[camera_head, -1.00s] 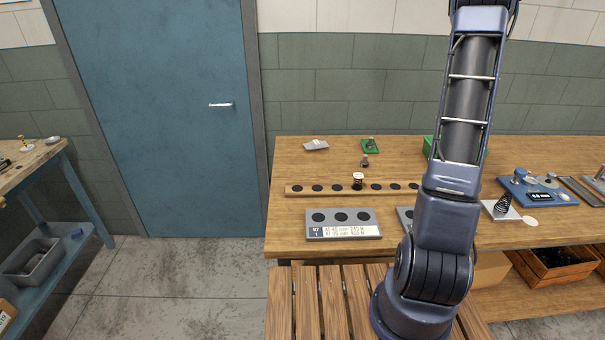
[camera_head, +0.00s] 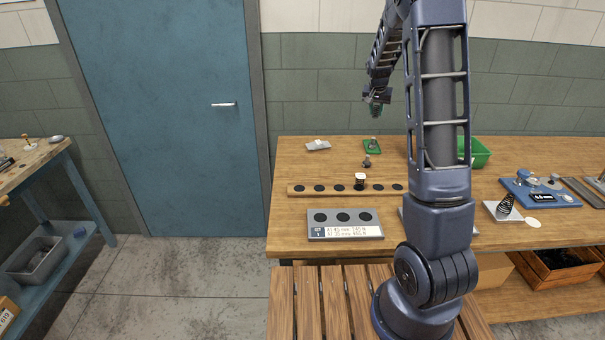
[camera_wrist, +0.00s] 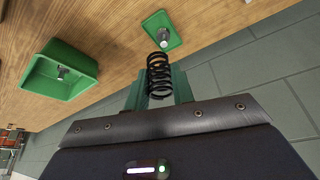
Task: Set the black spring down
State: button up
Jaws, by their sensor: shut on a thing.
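The black spring (camera_wrist: 160,75) is a dark coil held between the green fingers of my gripper (camera_wrist: 158,90) in the wrist view. My gripper is shut on it. In the head view my gripper (camera_head: 376,104) is raised above the back of the wooden bench (camera_head: 320,160), clear of everything; the spring is too small to make out there. Another dark coil spring (camera_head: 506,206) stands on a white plate at the right of the bench.
A long wooden strip with black round spots (camera_head: 301,189) bears a small pale-topped piece (camera_head: 360,180). A grey plate with black spots and a label (camera_head: 318,232) lies in front. A green plate (camera_head: 372,146), green bin (camera_head: 481,152) and blue device (camera_head: 540,192) are also there.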

jog(key=s+a+n+y, duration=0.1)
jog(key=s+a, duration=0.2)
jog(key=a, duration=0.7)
jog(key=s+a+n, duration=0.2)
jog(key=s+a, duration=0.1)
jog(key=a, duration=0.7)
jog(key=s+a+n+y, duration=0.1)
jog(key=s+a, duration=0.3)
jog(key=a, duration=0.6)
jog(key=f, duration=2)
jog(key=shift+w+a+f, duration=0.1)
jog(key=shift+w+a, duration=0.05)
jog(key=shift+w, duration=0.1)
jog(key=shift+f, duration=0.1)
jog(key=o, duration=1)
